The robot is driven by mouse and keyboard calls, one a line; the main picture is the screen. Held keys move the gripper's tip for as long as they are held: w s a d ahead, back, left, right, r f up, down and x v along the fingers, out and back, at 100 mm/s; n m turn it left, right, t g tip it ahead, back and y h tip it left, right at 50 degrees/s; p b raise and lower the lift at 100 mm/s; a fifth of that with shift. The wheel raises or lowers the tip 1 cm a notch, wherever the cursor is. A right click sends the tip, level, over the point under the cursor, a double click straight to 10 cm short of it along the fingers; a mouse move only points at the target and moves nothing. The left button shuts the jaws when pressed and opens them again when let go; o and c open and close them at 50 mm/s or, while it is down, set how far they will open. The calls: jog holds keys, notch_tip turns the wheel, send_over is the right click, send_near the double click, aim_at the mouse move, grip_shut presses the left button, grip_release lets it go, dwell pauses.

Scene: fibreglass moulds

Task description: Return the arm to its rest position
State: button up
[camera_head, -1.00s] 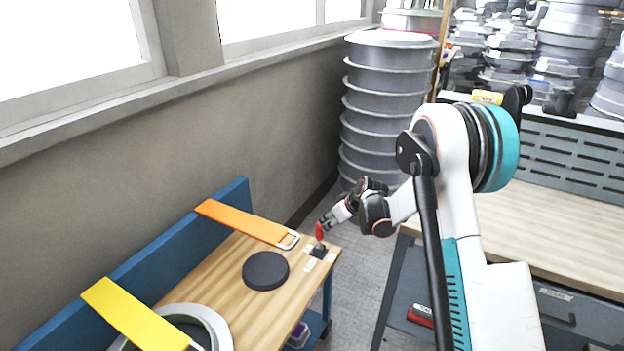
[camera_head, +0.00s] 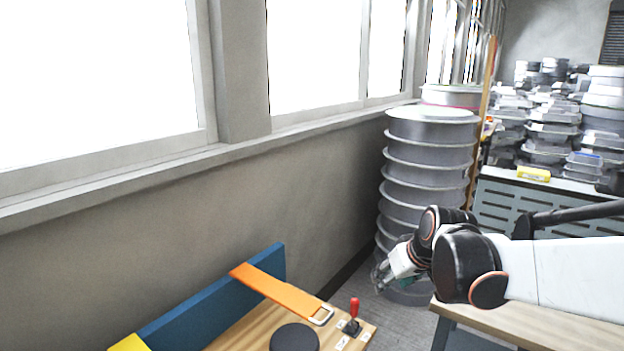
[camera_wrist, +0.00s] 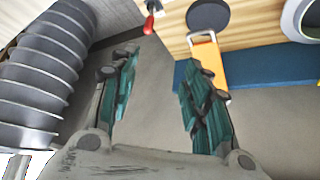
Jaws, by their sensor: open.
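My gripper (camera_head: 384,274) is at the end of my white arm, held in the air right of the small workbench (camera_head: 237,334) and in front of the stacked grey drums. In the wrist view my gripper (camera_wrist: 160,85) has its two teal-lined fingers wide apart with nothing between them. The red-handled lever (camera_head: 354,308) stands upright on the workbench corner, apart from my gripper. It also shows at the top of the wrist view (camera_wrist: 149,22). My arm reaches in from the right edge of the head view.
A tall stack of grey drums (camera_head: 430,150) stands close behind my gripper. An orange strap (camera_head: 280,292) and a black disc (camera_head: 295,338) are on the small workbench. A second wooden-topped bench (camera_head: 540,325) lies under my arm. Windows line the left wall.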

jog(key=s+d+r+m+h, duration=0.1)
jog(key=s+m, duration=0.2)
jog(key=s, duration=2.1)
jog(key=shift+s+d+t+h, duration=0.3)
jog(key=shift+d+h, duration=0.05)
jog(key=shift+h, duration=0.05)
